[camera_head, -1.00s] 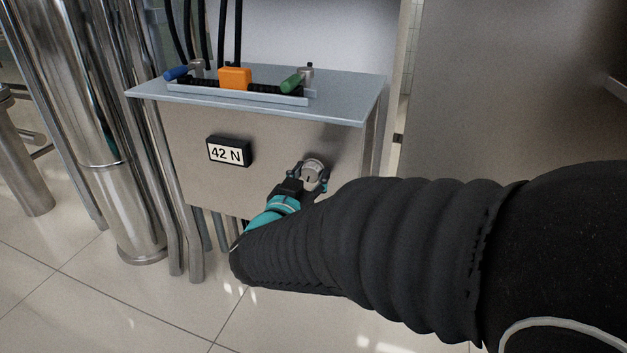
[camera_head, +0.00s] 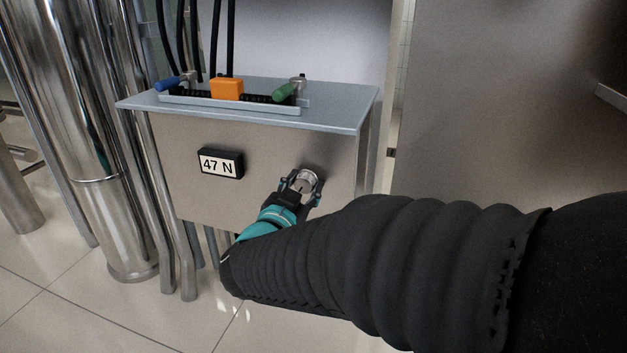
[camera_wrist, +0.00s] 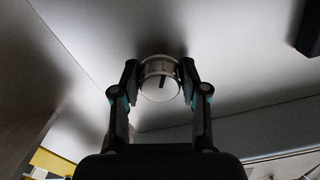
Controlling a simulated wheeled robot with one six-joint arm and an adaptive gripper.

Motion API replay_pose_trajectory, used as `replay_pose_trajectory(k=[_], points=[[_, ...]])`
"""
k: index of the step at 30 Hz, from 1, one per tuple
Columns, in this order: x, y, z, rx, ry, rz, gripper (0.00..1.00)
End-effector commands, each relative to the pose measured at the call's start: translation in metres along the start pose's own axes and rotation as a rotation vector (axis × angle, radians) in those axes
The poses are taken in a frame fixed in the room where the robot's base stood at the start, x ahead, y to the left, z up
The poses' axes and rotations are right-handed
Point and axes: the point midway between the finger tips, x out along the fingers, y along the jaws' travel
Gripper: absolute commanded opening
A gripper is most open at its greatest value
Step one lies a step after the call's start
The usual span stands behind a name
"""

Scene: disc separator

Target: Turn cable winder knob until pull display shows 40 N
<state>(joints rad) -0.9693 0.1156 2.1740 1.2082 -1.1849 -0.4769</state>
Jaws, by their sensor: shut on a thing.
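The pull display (camera_head: 220,164) is a black-framed panel on the front of the metal cabinet, and it reads 47 N. The cable winder knob (camera_head: 306,179) is a round silver knob to the right of the display. My gripper (camera_head: 301,187) is at the knob, with a finger on either side of it. In the wrist view the knob (camera_wrist: 160,78) sits between the two fingers of my gripper (camera_wrist: 160,80), which are shut on it. A dark mark shows on the knob's face, pointing roughly upward in the wrist view. The fingers partly hide the knob's sides.
The cabinet top (camera_head: 340,106) holds a tray with a blue-handled part (camera_head: 167,84), an orange block (camera_head: 227,89) and a green-handled part (camera_head: 284,92). Metal pipes (camera_head: 95,200) stand left of the cabinet. A large metal panel (camera_head: 500,100) stands to the right.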

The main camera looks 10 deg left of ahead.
Motion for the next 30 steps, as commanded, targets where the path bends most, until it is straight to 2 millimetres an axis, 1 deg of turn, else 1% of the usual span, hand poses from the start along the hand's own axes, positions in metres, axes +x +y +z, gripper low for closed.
replay_pose_trajectory(k=[1, 2, 3, 4, 13, 17, 20, 27, 30], points=[[0.0, -0.001, -0.001, 0.001, 0.001, -0.001, 0.49], [0.0, -0.001, -0.001, 0.001, 0.001, -0.001, 0.56], [0.0, -0.001, -0.001, 0.0, 0.001, -0.001, 0.66], [0.0, -0.001, -0.001, 0.0, 0.001, -0.001, 0.69], [-0.001, 0.0, 0.0, -0.001, 0.001, -0.001, 0.69], [-0.009, -0.001, 0.0, -0.001, 0.001, -0.003, 0.69], [-0.022, -0.002, 0.0, 0.0, -0.001, -0.004, 0.69], [-0.07, -0.002, 0.0, 0.0, 0.0, -0.006, 0.69], [-0.088, -0.002, 0.0, 0.0, 0.0, -0.005, 0.69]])
